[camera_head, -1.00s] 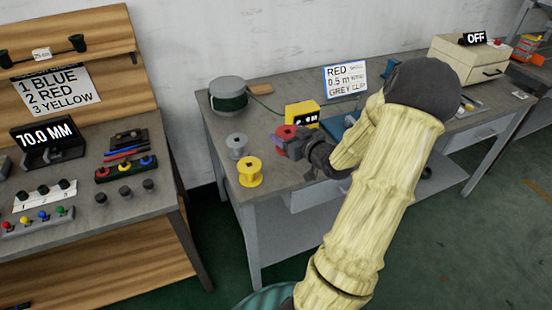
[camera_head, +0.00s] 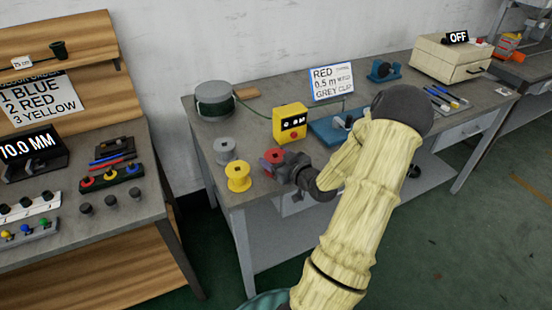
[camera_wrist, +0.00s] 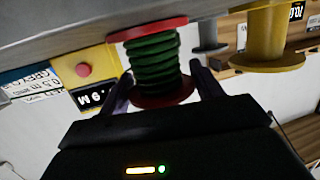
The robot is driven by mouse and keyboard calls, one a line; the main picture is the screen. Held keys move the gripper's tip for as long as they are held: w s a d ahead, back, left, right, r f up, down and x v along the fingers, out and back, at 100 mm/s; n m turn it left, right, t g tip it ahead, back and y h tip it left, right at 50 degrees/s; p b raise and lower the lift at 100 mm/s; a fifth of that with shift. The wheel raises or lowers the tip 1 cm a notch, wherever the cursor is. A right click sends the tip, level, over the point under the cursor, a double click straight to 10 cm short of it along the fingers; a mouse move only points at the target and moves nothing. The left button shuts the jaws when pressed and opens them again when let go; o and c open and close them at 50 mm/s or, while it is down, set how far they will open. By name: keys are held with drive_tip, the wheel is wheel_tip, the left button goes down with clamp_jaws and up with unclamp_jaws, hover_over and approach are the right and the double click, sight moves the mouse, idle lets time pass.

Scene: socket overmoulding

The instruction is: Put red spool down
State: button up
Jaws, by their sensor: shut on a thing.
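The red spool (camera_head: 273,157) shows small at the front left of the grey workbench, partly hidden by my gripper (camera_head: 277,166). In the wrist view, where the scene is upside down, the red spool (camera_wrist: 165,22) has red flanges and green wire wound on it. My gripper (camera_wrist: 162,92) is shut on it, one finger on each side. The spool is upright, with its far flange at or very close to the bench top; I cannot tell if it touches.
A yellow spool (camera_head: 238,178) and a grey spool (camera_head: 225,151) stand just left. A yellow box with a display (camera_head: 290,124) stands behind. A large green-wound reel (camera_head: 214,102), a blue device (camera_head: 332,130) and a sign (camera_head: 332,82) are farther back. The bench's front edge is close.

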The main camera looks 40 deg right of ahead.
drive_tip(key=shift+r, duration=0.1)
drive_tip(key=o, duration=1)
drive_tip(key=shift+s, duration=0.1)
drive_tip(key=s, duration=0.4)
drive_tip(key=s+r, duration=0.1)
drive_tip(key=s, duration=0.2)
drive_tip(key=s+r, duration=0.1)
drive_tip(key=s, duration=0.3)
drive_tip(key=shift+s+a+r, duration=0.2)
drive_tip(key=shift+s+a, duration=0.05)
drive_tip(key=shift+s, duration=0.05)
